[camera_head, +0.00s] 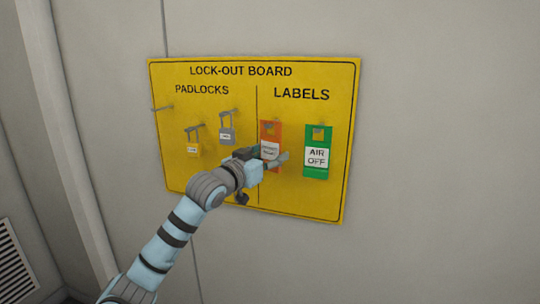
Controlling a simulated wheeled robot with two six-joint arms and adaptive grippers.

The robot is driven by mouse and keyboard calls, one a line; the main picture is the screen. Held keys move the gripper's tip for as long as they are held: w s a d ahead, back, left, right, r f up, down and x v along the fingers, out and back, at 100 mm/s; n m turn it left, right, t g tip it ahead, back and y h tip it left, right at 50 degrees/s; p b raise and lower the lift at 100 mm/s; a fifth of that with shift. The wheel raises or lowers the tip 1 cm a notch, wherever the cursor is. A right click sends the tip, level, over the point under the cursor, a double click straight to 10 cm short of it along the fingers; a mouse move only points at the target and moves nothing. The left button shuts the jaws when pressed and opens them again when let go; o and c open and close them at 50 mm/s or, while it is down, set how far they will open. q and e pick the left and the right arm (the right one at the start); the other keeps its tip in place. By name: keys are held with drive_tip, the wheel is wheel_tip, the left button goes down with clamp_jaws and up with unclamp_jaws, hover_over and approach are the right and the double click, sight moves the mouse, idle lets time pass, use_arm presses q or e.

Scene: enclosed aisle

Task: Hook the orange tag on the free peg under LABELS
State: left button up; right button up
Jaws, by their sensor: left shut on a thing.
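The orange tag (270,133) is upright in front of the left part of the LABELS side of the yellow lock-out board (220,185). It has a white label and a hole near its top. My left gripper (272,160) is shut on the lower part of the tag. The peg at the tag's hole is small and partly hidden, so I cannot tell whether the tag is around it or just in front of it. A green AIR OFF tag (318,172) hangs to the right under LABELS. My right gripper is out of view.
A bare peg (162,108) sticks out at the board's left edge. Grey wall surrounds the board, with a vent (15,265) at lower left.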

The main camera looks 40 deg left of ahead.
sight(270, 124)
use_arm(q)
drive_tip(key=o, duration=1.1)
wheel_tip(270, 124, up, 10)
drive_tip(key=shift+r, duration=0.1)
drive_tip(key=shift+d, duration=0.1)
